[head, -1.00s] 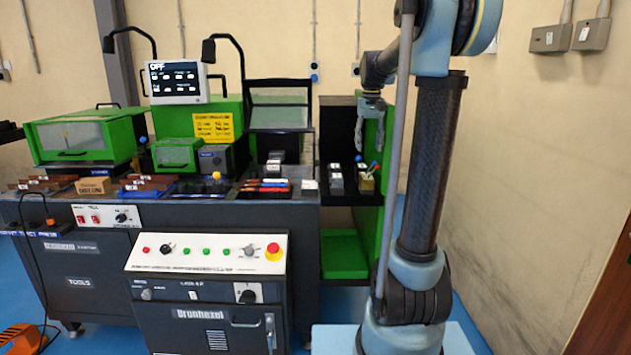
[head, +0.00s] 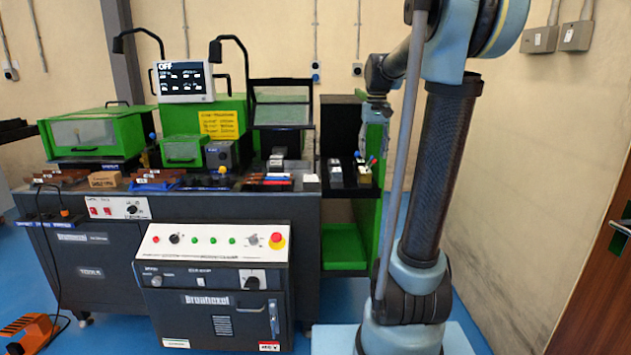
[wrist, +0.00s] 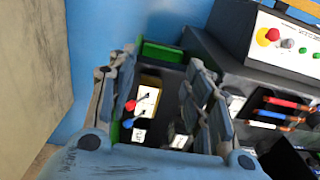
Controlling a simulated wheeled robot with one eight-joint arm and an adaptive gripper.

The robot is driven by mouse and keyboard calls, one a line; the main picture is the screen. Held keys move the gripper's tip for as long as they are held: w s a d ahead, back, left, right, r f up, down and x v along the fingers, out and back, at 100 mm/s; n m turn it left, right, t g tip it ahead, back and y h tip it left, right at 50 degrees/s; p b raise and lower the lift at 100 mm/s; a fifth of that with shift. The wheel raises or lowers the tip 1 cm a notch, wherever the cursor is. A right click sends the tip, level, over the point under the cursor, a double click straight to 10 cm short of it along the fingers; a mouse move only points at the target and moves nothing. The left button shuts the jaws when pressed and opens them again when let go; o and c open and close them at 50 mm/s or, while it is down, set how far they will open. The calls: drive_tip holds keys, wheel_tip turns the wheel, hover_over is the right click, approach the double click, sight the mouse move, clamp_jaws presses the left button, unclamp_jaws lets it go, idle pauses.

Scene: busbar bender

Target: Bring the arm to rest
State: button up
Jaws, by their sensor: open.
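My arm stands at the right of the head view, bent at the top, with the forearm pointing away toward the shelf. My gripper (head: 375,110) hangs from its end, in front of the green side panel of the shelf unit. In the wrist view my gripper (wrist: 162,62) is open, its two jointed fingers apart with nothing held between them. Below and beyond the fingers lie the shelf's small items, a holder with red- and blue-tipped tools (wrist: 138,103) and white-labelled blocks. They look apart from the fingers.
The workbench (head: 230,215) with green machines and an OFF screen (head: 184,82) stands to the left. A control cabinet (head: 212,290) with a red button juts forward. The green and black shelf unit (head: 343,247) is behind my arm. A wall and brown door (head: 605,275) are at right.

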drive_tip(key=s+f+t, duration=0.1)
drive_tip(key=s+f, duration=1)
drive_tip(key=s, duration=0.4)
drive_tip(key=s+f+t, duration=0.1)
drive_tip(key=s+f, duration=1)
drive_tip(key=s, duration=0.4)
drive_tip(key=shift+a+f, duration=0.1)
drive_tip(key=shift+w+f, duration=0.2)
drive_tip(key=shift+w, duration=0.3)
drive_tip(key=c, duration=0.3)
